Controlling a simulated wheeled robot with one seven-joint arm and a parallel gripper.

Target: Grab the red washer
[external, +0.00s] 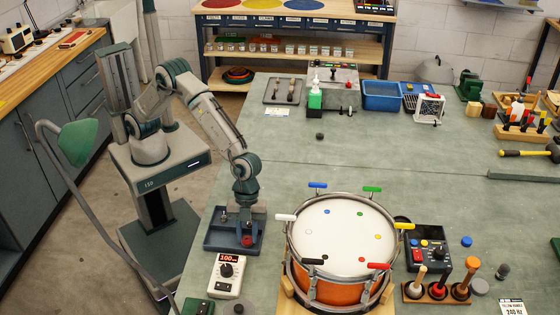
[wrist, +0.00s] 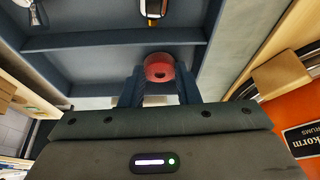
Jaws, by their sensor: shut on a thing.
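The red washer (wrist: 159,65) is a thick red ring with a dark hole, between the two fingers of my gripper (wrist: 160,78) in the wrist view. My gripper is shut on it. In the external view the red washer (external: 247,241) shows as a small red spot at the front of the dark blue tray (external: 217,243), with my gripper (external: 246,229) pointing down over that tray. The tray's walls and divider (wrist: 90,40) also show in the wrist view. I cannot tell whether the washer touches the tray floor.
A small metal and yellow part (wrist: 152,14) lies beyond the washer. The orange drum (external: 335,284) with coloured T-handles stands just right of the tray. A white meter (external: 227,274) stands in front, and a green lamp (external: 77,142) is at left. The bench behind the tray is mostly clear.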

